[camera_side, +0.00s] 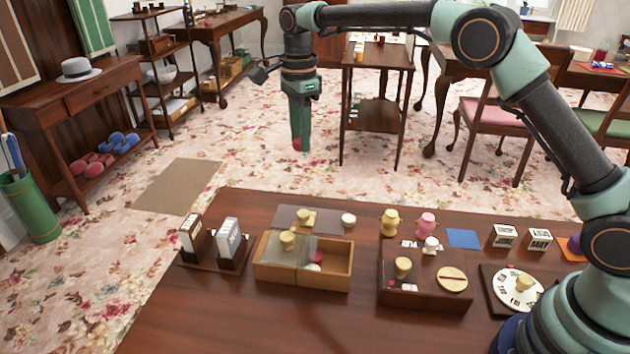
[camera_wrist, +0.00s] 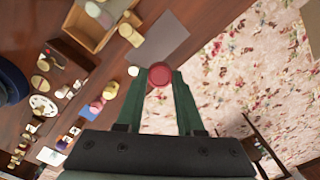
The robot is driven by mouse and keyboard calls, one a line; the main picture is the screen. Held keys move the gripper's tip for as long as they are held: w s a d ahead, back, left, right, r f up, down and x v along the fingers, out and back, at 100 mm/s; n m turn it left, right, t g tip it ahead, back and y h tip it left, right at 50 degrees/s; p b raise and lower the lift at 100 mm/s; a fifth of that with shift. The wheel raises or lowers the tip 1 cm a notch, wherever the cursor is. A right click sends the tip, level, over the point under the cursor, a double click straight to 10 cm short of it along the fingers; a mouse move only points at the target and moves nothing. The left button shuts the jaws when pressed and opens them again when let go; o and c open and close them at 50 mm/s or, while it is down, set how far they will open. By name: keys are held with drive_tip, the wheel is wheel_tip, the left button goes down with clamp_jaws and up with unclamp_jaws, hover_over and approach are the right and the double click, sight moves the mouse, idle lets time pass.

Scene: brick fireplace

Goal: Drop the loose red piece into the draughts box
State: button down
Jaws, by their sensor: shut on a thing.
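My gripper (camera_side: 298,143) is shut on a red piece (camera_side: 297,145), a round disc held at the fingertips. In the wrist view the red piece (camera_wrist: 160,74) sits between the two green fingertips. In the side view it hangs high, above and behind the wooden draughts box (camera_side: 262,271). The box has a glassy cover with a pale yellow knob (camera_side: 287,240) over its left part. Its right part is open, with a red piece (camera_side: 314,267) and a white piece (camera_side: 316,257) inside. The box also shows in the wrist view (camera_wrist: 88,44), left of the fingers.
Behind the box lies a grey mat (camera_side: 278,215) with a yellow knobbed piece, and a white disc (camera_side: 348,219) stands nearby. A card rack (camera_side: 212,262) is left of the box. A dark wooden stand (camera_side: 425,295) with a yellow knob is right of it.

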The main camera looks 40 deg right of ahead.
drive_tip(key=s+a+f, duration=0.3)
drive_tip(key=s+f, duration=0.1)
drive_tip(key=s, duration=0.3)
hover_over(333, 266)
drive_tip(key=shift+f, duration=5.1)
drive_tip(key=shift+c, duration=2.2)
unclamp_jaws()
wheel_tip(333, 266, up, 12)
drive_tip(key=shift+d+r, duration=0.1)
drive_tip(key=shift+r, duration=0.05)
